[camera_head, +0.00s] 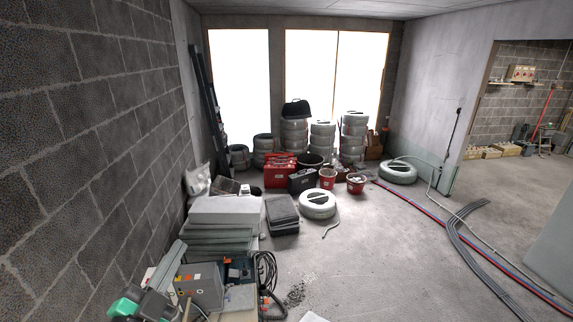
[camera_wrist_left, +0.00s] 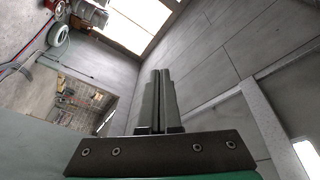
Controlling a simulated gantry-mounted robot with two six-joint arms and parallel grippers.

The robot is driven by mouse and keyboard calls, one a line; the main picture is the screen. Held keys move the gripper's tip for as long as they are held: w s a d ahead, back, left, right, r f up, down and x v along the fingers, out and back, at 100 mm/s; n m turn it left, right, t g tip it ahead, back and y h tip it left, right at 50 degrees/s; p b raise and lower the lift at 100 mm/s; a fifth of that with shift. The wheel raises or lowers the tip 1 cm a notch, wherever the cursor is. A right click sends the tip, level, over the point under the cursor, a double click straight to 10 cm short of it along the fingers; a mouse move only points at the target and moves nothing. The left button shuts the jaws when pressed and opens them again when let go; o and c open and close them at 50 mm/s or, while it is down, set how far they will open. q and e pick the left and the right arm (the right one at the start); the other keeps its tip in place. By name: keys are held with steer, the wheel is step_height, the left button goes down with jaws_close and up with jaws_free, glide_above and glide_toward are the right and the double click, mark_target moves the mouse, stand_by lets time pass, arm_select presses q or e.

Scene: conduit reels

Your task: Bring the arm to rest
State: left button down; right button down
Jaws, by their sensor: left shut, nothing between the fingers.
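My left gripper (camera_head: 177,250) is at the lower left of the head view, with its green and dark wrist at the bottom edge. Its grey fingers point up and away, in front of a stack of grey-green boards (camera_head: 222,210). In the left wrist view the two fingers (camera_wrist_left: 160,74) stand side by side, shut, with nothing held between them. Beyond them is a plain grey panelled surface. My right gripper is not in view.
A grey case (camera_head: 205,285) and a coil of dark cable (camera_head: 266,272) lie beside my left gripper. A block wall (camera_head: 90,120) runs along the left. White conduit reels (camera_head: 318,204) stand further back. Red, blue and grey conduits (camera_head: 460,222) cross the right floor.

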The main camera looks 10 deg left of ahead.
arm_select(q)
steer(key=s+d+r+t+h, duration=0.1)
steer(key=s+d+r+t, duration=0.15)
steer(key=r, duration=0.55)
steer(key=s+d+r+t+h, duration=0.1)
steer(key=d+r, duration=0.2)
steer(key=r, duration=0.4)
steer(key=s+d+r+n+t, duration=0.1)
steer(key=s+r+n+t, duration=0.3)
steer(key=s+r+n, duration=0.5)
steer(key=s+r, duration=0.3)
steer(key=r, duration=0.1)
steer(key=shift+d, duration=0.25)
steer(key=shift+r+t, duration=0.1)
steer(key=shift+t, duration=0.15)
